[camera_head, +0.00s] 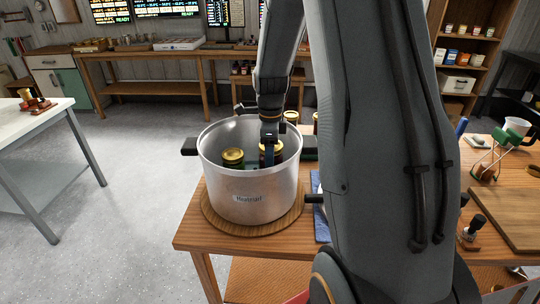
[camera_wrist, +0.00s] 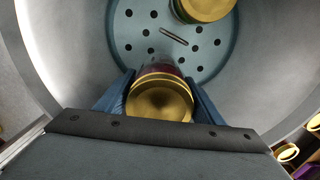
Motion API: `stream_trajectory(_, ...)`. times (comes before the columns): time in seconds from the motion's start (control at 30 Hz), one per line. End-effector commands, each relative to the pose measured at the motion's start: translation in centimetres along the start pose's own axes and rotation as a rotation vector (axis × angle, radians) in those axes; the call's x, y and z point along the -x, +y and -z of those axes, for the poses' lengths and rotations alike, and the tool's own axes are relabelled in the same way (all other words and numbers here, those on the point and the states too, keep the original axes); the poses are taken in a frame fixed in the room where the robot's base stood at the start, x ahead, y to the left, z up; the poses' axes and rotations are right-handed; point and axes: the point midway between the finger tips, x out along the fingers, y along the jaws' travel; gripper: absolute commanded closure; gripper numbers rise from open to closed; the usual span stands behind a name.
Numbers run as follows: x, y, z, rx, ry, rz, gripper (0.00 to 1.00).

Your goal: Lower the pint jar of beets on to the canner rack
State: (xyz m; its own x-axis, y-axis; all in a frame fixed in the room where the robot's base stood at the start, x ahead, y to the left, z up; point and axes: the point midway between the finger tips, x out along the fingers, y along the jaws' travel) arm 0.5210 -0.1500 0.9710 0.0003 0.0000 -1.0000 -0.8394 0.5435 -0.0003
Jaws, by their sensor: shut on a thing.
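My gripper (camera_wrist: 160,98) is shut on a jar with a gold lid (camera_wrist: 160,97), with one blue finger on each side of it. The jar's dark red contents show just beyond the lid in the wrist view. In the head view the held jar (camera_head: 270,148) is inside the silver canner pot (camera_head: 250,193), on the right side. The perforated canner rack (camera_wrist: 125,28) lies at the pot's bottom. I cannot tell whether the held jar's base touches the rack. Another gold-lidded jar (camera_head: 232,156) stands in the pot to the left, apart from the held jar; it also shows in the wrist view (camera_wrist: 205,8).
The pot stands on a round wooden board (camera_head: 222,228) on the wooden table (camera_head: 195,238). The pot wall (camera_wrist: 270,70) rises close around my gripper. More gold-lidded jars (camera_head: 291,117) stand behind the pot. Open rack surface lies beside the second jar.

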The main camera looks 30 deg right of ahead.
Motion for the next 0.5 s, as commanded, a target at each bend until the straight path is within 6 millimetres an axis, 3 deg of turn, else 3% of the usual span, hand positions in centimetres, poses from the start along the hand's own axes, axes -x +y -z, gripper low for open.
stream_trajectory(0.2, -2.3, -0.1, 0.0, 0.0, 0.0, 0.0, 0.74)
stream_trajectory(0.5, -4.2, -0.1, 0.0, 0.0, 0.0, 0.001, 0.74)
